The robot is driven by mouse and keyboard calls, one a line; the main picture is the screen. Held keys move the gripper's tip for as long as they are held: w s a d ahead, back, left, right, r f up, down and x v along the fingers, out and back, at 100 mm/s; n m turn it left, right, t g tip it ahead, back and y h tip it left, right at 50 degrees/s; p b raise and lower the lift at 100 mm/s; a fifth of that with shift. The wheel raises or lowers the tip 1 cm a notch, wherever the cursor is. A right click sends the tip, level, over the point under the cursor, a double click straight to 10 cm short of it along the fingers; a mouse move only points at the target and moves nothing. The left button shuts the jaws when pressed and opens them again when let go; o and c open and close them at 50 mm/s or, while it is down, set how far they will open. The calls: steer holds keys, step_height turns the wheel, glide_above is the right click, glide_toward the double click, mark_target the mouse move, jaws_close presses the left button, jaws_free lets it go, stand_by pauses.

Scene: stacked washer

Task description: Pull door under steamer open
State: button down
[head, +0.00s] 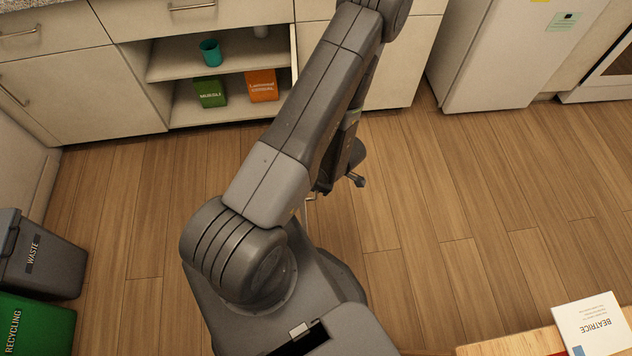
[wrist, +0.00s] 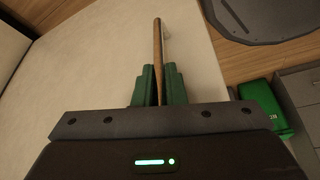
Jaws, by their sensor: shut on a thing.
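The cream door panel (wrist: 95,60) fills much of the wrist view, with its slim bar handle (wrist: 157,40) standing up along the middle. My gripper (wrist: 159,69) is shut on this handle, with one green finger on each side. In the head view the cabinet stands open, and its inner shelves (head: 222,65) show. My arm covers most of the door and the grip there. The steamer is not in view.
The shelves hold a teal cup (head: 210,53), a green box (head: 210,92) and an orange box (head: 262,85). Waste (head: 45,255) and recycling (head: 35,325) bins stand at left. A book (head: 592,325) lies on a table at lower right. Wood floor (head: 440,190) is clear to the right.

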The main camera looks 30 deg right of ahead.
steer(key=shift+w+d, duration=0.1)
steer(key=shift+d, duration=0.05)
steer(key=c, duration=1.5)
jaws_free()
steer(key=p+v, duration=0.7)
steer(key=v, duration=0.6)
steer(key=shift+r+p, duration=0.3)
steer(key=shift+r, duration=0.1)
steer(key=b+x, duration=0.4)
steer(key=x, duration=0.3)
steer(key=b+x, duration=0.3)
steer(key=x, duration=0.4)
steer(key=shift+s+b, duration=0.25)
steer(key=shift+b, duration=0.1)
steer(key=shift+s+r, duration=0.1)
